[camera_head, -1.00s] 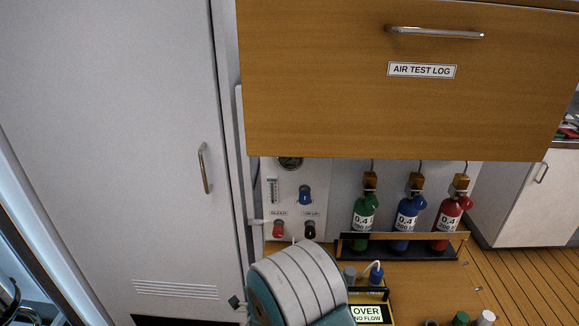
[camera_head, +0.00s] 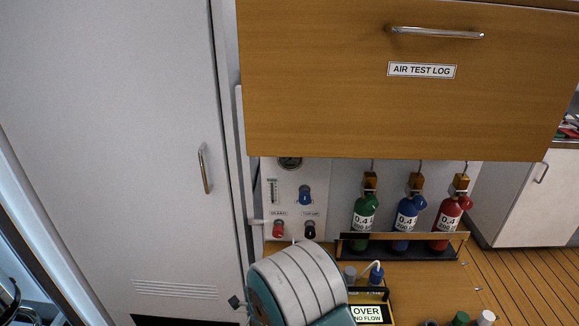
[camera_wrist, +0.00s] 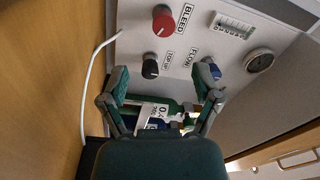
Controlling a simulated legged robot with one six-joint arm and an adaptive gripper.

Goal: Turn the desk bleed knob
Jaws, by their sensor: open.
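The bleed knob is a red round knob (camera_head: 278,229) low on the left of the white panel (camera_head: 269,213). In the wrist view the red knob (camera_wrist: 163,22) sits at the top middle, next to the BLEED label (camera_wrist: 188,19). My gripper (camera_wrist: 161,78) is open and empty, its two fingers spread below the red knob in the picture and apart from it. In the head view my arm covers the gripper. A black TOP UP knob (camera_wrist: 150,68) shows between the fingers. A blue FLOW knob (camera_wrist: 210,71) shows beside the right finger.
A wooden drawer front labelled AIR TEST LOG (camera_head: 400,110) overhangs the panel. Green (camera_head: 363,215), blue (camera_head: 407,217) and red (camera_head: 449,218) bottles stand in a rack to the right. A white hose (camera_wrist: 88,85) runs left of the gripper. A gauge (camera_wrist: 259,61) is at the right.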

